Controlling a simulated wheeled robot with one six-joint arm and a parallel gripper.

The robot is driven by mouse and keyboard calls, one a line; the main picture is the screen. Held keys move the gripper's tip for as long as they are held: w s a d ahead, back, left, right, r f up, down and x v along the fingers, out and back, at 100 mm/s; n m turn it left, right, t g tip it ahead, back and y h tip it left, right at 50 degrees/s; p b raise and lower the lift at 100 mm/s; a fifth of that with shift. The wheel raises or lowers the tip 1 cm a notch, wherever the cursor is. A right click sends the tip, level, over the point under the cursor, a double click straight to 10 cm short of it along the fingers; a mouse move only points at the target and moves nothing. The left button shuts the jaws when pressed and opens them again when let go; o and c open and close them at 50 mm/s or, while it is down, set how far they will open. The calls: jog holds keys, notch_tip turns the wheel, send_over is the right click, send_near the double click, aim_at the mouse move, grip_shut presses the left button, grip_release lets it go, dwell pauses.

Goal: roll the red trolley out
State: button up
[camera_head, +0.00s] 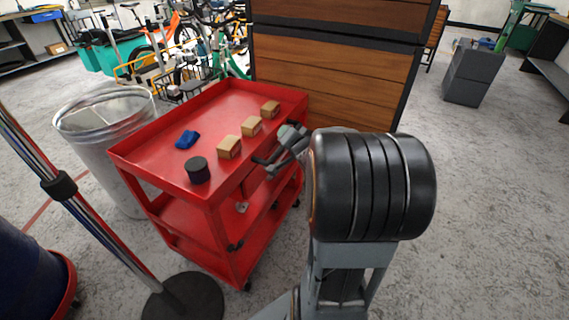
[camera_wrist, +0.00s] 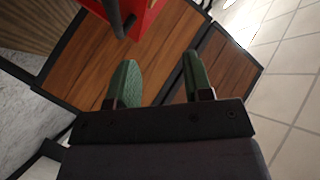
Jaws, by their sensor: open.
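The red trolley (camera_head: 228,101) stands left of centre in the head view, with a top tray and lower shelves. Several small boxes, a black cylinder and a blue cloth-like item lie on its top. My gripper (camera_head: 281,150) is at the trolley's right side, close to a dark handle bar (camera_head: 262,162). In the wrist view my gripper (camera_wrist: 158,80) shows two green fingers spread apart with nothing between them. A red corner of the trolley (camera_wrist: 146,12) and a dark bar (camera_wrist: 119,20) show at the top, beyond the fingertips. I cannot tell any contact.
A metal bin (camera_head: 98,125) stands close at the trolley's left. A pole on a round black base (camera_head: 183,299) stands in front of it. A wooden panel (camera_head: 330,84) rises behind the trolley, with bikes at the back left. The floor (camera_head: 490,200) to the right is clear.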

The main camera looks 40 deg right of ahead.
jog(key=s+d+f+m+t+y+b, duration=0.2)
jog(key=d+f+m+t+y+b, duration=0.15)
jog(key=f, duration=0.25)
jog(key=s+d+f+m+t+y+b, duration=0.2)
jog(key=s+f+b, duration=0.1)
jog(key=f+b, duration=0.25)
jog(key=w+b, duration=0.1)
jog(key=w, duration=0.3)
jog(key=w+a+r, duration=0.1)
jog(key=w, duration=0.4)
jog(key=w+r+b, duration=0.1)
jog(key=w, duration=0.3)
jog(key=shift+w+a+b, duration=0.15)
jog(key=shift+w+b, duration=0.1)
jog(key=shift+b, duration=0.1)
jog(key=shift+c, duration=0.2)
grip_shut()
